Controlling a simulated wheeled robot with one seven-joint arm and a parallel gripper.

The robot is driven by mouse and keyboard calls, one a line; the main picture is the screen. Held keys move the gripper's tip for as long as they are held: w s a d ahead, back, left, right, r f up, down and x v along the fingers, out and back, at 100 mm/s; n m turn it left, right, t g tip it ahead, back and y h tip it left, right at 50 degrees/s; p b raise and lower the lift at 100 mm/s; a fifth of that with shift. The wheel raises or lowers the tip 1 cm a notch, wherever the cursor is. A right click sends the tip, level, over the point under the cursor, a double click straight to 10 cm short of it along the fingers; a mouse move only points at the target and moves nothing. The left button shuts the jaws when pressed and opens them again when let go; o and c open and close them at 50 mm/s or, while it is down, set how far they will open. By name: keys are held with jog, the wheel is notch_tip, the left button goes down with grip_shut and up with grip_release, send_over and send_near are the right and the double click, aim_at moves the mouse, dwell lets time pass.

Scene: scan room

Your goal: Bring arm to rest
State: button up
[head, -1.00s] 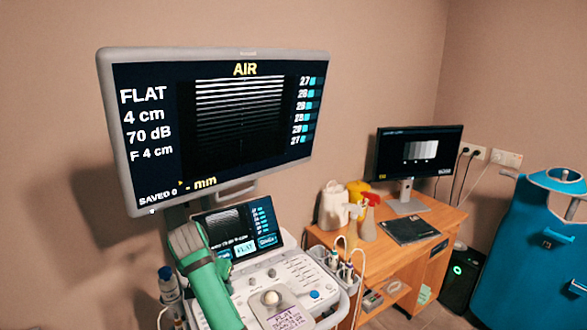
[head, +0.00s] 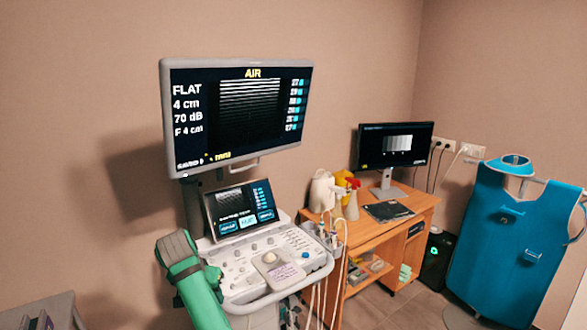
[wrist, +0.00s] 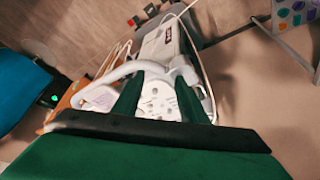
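My arm (head: 188,275), green with a grey joint cap, stands at the lower left in the head view, in front of the ultrasound machine's left side. My gripper (wrist: 158,98) shows in the wrist view as two dark green fingers set apart. Nothing is held between them. The white ultrasound machine (wrist: 155,50) shows beyond and between the fingers, and I cannot tell the distance. In the head view the fingers cannot be made out clearly.
The ultrasound machine's control panel (head: 250,272) and big monitor (head: 238,110) are close to my arm. A wooden desk (head: 365,240) with a small monitor (head: 395,145) stands right of it. A blue apron on a stand (head: 510,240) is far right. A grey cart (head: 40,312) is lower left.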

jog(key=s+f+t+y, duration=0.15)
jog(key=s+f, duration=0.45)
jog(key=f, duration=0.7)
jog(key=s+f+t+y, duration=0.1)
jog(key=s+f+y, duration=0.3)
jog(key=f, duration=0.8)
jog(key=s+d+f+t, duration=0.2)
jog(key=s+d+f, duration=0.25)
jog(key=s, duration=0.45)
jog(key=s+d+r+t+h, duration=0.1)
jog(key=s+d+t, duration=0.1)
jog(key=s+d, duration=0.5)
jog(key=s+d+t+h, duration=0.1)
jog(key=s+d+h, duration=0.15)
jog(key=s, duration=0.85)
jog(key=s+d+r+t, duration=0.1)
jog(key=s+d+r, duration=0.4)
jog(key=s+r, duration=0.2)
jog(key=s+d+r+n+t+h, duration=0.1)
jog(key=s+d+r+t, duration=0.1)
jog(key=s+d+r, duration=0.3)
jog(key=s+r, duration=0.3)
jog(key=s, duration=0.1)
jog(key=shift+r, duration=0.2)
jog(key=shift+t, duration=0.25)
